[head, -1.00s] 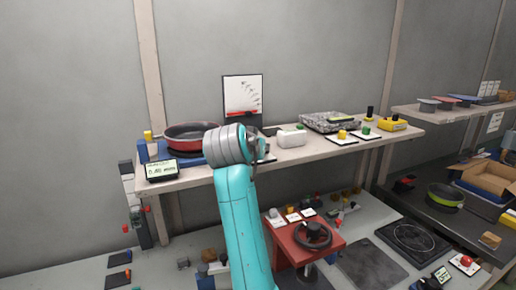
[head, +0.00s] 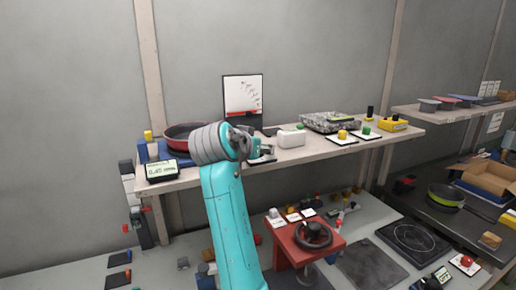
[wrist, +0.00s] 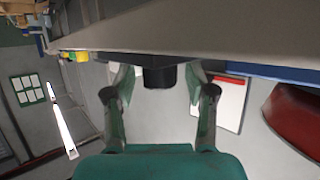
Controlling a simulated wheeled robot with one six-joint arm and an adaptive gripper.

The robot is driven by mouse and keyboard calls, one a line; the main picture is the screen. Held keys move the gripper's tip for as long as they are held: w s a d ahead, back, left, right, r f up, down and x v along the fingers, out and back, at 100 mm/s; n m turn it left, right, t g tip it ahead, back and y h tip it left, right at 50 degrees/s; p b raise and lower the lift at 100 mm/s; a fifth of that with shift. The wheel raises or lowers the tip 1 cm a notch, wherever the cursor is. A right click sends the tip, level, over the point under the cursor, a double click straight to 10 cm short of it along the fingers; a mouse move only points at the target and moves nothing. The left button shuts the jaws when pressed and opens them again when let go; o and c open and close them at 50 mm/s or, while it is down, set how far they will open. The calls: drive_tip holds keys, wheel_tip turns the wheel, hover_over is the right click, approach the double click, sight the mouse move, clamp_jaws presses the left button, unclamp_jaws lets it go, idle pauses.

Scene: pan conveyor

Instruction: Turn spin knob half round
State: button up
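A dark, short cylindrical knob (wrist: 160,76) stands at the shelf edge in the wrist view; I take it for the spin knob, though no label can be read. My gripper (wrist: 159,82) is open, with one finger on each side of the knob and a visible gap to each. In the head view my gripper (head: 262,148) is at the shelf's front part, right of the pan, and hides the knob. The wrist picture is upside down relative to the head view.
On the shelf (head: 205,178) are a red pan (head: 185,136), a display (head: 162,169), a white box (head: 291,138) and a board with a red strip (head: 243,97). A red stand with a black handwheel (head: 313,235) is below. The air before the shelf is free.

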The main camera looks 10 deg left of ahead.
drive_tip(key=v, duration=1.2)
drive_tip(key=shift+s, duration=0.1)
